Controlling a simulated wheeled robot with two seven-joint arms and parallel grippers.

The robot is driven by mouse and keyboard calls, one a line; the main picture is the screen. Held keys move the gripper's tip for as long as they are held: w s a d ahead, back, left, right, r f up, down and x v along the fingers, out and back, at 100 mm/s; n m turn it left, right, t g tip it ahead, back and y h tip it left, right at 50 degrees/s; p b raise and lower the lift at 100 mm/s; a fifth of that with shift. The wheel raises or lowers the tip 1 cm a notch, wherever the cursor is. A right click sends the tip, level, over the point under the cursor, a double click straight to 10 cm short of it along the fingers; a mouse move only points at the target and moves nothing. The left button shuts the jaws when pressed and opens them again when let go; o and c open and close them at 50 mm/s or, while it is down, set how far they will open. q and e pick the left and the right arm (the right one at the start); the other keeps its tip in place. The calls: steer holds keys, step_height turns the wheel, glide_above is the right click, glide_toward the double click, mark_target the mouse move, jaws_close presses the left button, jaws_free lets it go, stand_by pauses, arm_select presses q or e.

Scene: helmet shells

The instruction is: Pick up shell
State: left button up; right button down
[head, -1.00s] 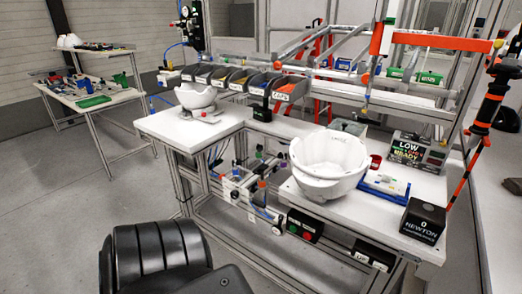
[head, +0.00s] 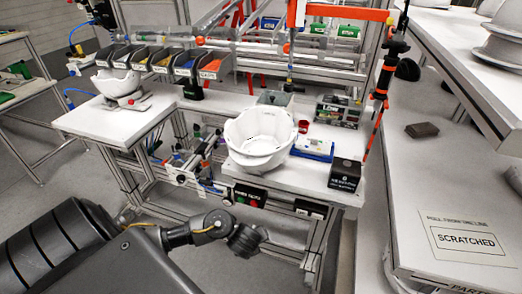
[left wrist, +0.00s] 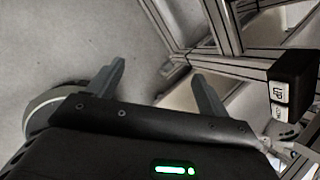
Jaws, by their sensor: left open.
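A white helmet shell (head: 262,138), apparently stacked with another, sits open side up on the right part of the white workbench in the head view. Another white shell (head: 117,84) rests on a holder at the bench's left end. My left gripper (left wrist: 160,82) is open, with nothing between its fingers in the left wrist view. In the head view, my left arm reaches in from the lower left and its end is in front of the bench, below and apart from the stacked shells. No shell shows in the left wrist view. My right gripper is not in view.
Bins (head: 162,62) line the back of the bench. A black Newton box (head: 345,175), a blue-edged tray (head: 312,149) and a display (head: 338,111) stand right of the shells. A rack with more white shells (head: 497,38) and a "SCRATCHED" label (head: 468,240) is at right.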

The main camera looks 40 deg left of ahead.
arm_select(q)
steer(key=a+r+m+t+y+p, duration=0.3)
steer(key=r+m+t, duration=0.45)
steer(key=r, duration=1.75)
steer(key=shift+m, duration=0.35)
steer(key=b+x, duration=0.3)
steer(key=b, duration=0.1)
steer(key=b+x, duration=0.3)
steer(key=b, duration=0.1)
steer(key=shift+s+d+f, duration=0.1)
steer(key=shift+s+f, duration=0.05)
steer(key=shift+f, duration=0.15)
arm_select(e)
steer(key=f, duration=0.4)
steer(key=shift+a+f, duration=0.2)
arm_select(q)
steer(key=b+x, duration=0.1)
steer(key=x, duration=0.1)
steer(key=b+x, duration=0.2)
steer(key=x, duration=0.1)
steer(key=shift+d+f, duration=0.1)
steer(key=shift+f, duration=0.25)
steer(key=shift+r, duration=0.1)
steer(key=shift+c, duration=0.6)
steer(key=c, duration=1.3)
steer(key=shift+c, duration=0.2)
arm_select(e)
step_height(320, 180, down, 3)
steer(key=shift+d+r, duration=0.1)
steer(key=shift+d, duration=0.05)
